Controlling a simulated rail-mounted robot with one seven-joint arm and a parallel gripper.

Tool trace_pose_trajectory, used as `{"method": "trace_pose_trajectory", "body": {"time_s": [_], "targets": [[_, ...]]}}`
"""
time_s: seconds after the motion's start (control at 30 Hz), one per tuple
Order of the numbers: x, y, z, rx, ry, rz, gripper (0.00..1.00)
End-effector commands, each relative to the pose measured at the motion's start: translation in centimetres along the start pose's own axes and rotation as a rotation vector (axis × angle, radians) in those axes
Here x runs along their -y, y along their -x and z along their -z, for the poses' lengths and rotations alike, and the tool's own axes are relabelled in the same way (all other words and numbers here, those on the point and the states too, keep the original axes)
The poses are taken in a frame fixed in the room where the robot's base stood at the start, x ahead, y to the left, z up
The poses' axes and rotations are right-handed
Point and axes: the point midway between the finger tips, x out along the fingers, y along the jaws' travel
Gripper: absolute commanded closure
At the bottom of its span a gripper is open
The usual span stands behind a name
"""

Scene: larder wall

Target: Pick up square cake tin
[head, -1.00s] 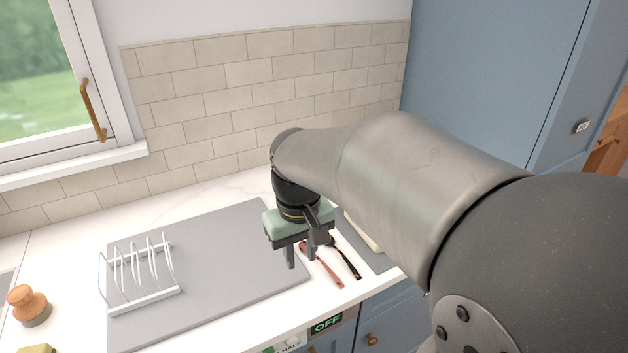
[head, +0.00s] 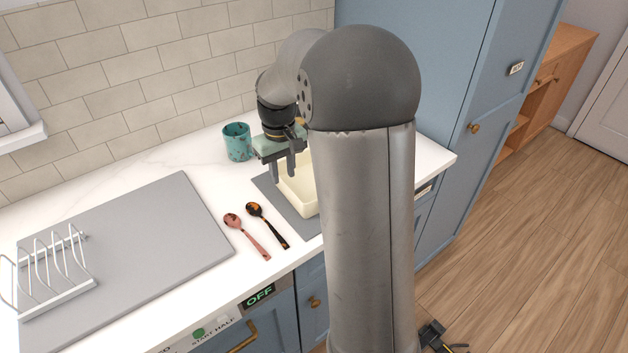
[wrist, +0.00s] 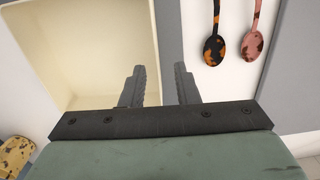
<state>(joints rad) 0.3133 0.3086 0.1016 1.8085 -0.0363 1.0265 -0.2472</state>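The square cake tin is a cream, open-topped tin (head: 301,192) standing on a grey mat at the right of the counter, partly hidden behind my arm. In the wrist view the tin (wrist: 75,50) fills the upper left, showing its inside and near right-hand wall. My gripper (head: 283,172) points down at the tin's left edge in the head view. In the wrist view its two fingers (wrist: 160,85) are apart with nothing held, one over the tin's side and one to the right of its wall. The height between fingertips and rim is hard to tell.
A teal speckled cup (head: 237,142) stands behind the tin. A pink spoon (head: 247,236) and a dark tortoiseshell spoon (head: 267,226) lie left of the mat (head: 268,186). A grey board (head: 150,225) with a wire rack (head: 55,268) is further left. A blue cupboard (head: 440,60) stands right.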

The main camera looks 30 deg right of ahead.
Motion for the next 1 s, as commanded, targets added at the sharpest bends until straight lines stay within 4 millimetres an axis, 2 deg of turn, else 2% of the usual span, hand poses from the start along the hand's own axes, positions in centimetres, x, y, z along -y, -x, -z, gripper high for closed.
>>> {"method": "trace_pose_trajectory", "body": {"time_s": [0.27, 0.53, 0.83, 0.87, 0.93, 1.0], "targets": [[-0.1, -2.1, -0.1, 0.002, 0.0, 0.001, 0.72], [-0.3, -5.9, -0.3, 0.002, 0.002, 0.001, 0.72], [-0.3, -6.5, -0.3, 0.0, 0.001, 0.0, 0.72], [-0.3, -6.5, -0.3, 0.0, 0.001, 0.0, 0.77], [-0.3, -6.5, -0.3, 0.0, 0.001, 0.0, 0.97], [-0.3, -6.5, -0.2, -0.001, 0.001, 0.0, 1.0]]}}
